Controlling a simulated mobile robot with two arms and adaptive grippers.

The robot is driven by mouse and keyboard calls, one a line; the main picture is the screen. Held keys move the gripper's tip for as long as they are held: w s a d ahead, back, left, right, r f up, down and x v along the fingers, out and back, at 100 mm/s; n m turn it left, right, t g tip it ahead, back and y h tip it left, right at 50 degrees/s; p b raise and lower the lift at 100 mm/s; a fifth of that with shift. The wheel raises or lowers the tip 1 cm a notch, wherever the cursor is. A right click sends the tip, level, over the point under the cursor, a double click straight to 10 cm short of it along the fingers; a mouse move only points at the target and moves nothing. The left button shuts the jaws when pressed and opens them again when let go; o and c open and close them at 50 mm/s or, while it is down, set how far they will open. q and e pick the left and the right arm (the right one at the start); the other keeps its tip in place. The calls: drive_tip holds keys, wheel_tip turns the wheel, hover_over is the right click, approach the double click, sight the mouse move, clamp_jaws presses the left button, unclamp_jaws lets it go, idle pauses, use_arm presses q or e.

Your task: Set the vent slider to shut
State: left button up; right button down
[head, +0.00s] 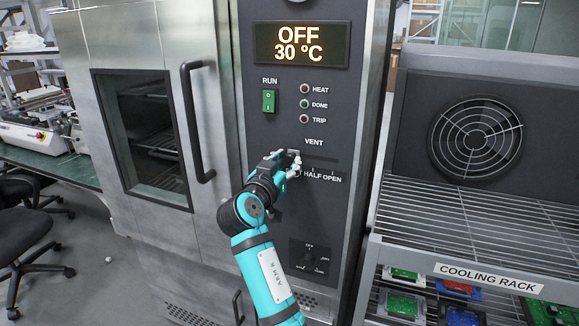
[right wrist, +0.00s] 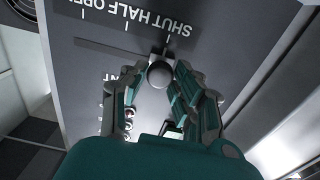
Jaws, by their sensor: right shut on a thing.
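The vent slider's round grey knob (right wrist: 160,74) shows in the right wrist view, between the two fingers of my right gripper (head: 292,162). The gripper is shut on it. The knob stands at the end of its slot, in line with the tick under the upside-down SHUT label (right wrist: 166,22). The bare slot (right wrist: 105,47) runs from there past the HALF and OPEN ticks. In the head view the gripper hides the knob and the SHUT label; the HALF OPEN lettering (head: 322,177) shows to its right. My left gripper is not in view.
The dark control panel (head: 340,110) holds a display (head: 301,45) reading OFF 30 °C, a green RUN switch (head: 269,100), lamps and a lower rotary dial (head: 309,258). The oven door handle (head: 190,120) juts out left of the panel. A cooling rack (head: 470,230) stands at right.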

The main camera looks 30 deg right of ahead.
drive_tip(key=c, duration=1.3)
unclamp_jaws()
drive_tip(key=shift+w+a+r, duration=0.1)
drive_tip(key=shift+w+r, duration=0.05)
drive_tip(key=shift+c, duration=0.2)
drive_tip(key=o, duration=0.3)
drive_tip(key=shift+w+a, duration=0.1)
drive_tip(key=shift+w, duration=0.1)
drive_tip(key=shift+o, duration=0.2)
drive_tip(key=shift+s+r, duration=0.15)
drive_tip(key=shift+r, duration=0.2)
approach(292, 115)
drive_tip(key=x, duration=0.4)
